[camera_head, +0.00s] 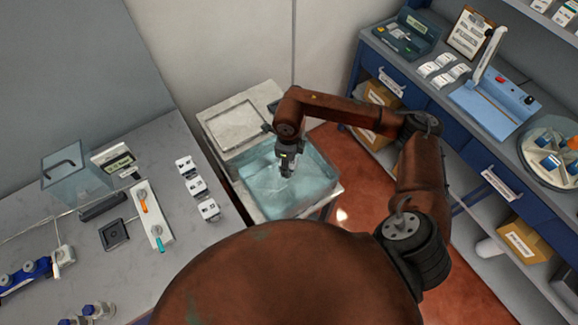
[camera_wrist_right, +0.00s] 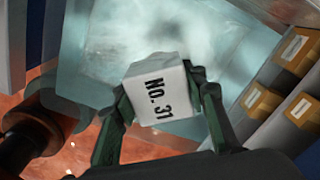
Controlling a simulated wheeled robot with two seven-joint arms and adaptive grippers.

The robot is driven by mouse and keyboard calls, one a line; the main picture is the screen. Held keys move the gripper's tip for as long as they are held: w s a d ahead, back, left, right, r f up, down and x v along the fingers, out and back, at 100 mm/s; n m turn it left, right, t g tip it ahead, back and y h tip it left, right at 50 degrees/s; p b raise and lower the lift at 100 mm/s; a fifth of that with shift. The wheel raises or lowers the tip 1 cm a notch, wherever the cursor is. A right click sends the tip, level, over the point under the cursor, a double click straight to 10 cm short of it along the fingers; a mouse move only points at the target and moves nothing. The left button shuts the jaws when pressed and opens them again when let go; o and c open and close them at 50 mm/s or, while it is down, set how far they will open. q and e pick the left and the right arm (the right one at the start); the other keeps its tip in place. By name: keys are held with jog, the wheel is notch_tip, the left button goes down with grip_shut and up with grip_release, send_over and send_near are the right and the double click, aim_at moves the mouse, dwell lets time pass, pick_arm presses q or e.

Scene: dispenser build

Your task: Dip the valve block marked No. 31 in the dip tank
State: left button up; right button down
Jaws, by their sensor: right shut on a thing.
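The valve block marked No. 31 (camera_wrist_right: 150,92) is a pale grey-white block with black lettering, facing my right wrist camera. My right gripper (camera_wrist_right: 162,108) is shut on it, with a green finger at each side. In the head view my right gripper (camera_head: 286,168) points down over the dip tank (camera_head: 322,205), which holds clear bluish liquid. My left gripper is out of view.
Several white blocks (camera_head: 197,187) stand in a row on the grey table (camera_head: 160,285) left of the tank. The tank's lid-like panel (camera_head: 232,124) lies behind it. A blue bench (camera_head: 470,155) with shelves and boxes stands at right.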

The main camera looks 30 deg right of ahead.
jog(key=shift+r+p, duration=1.65)
jog(key=shift+r, duration=2.25)
jog(key=shift+d, duration=0.1)
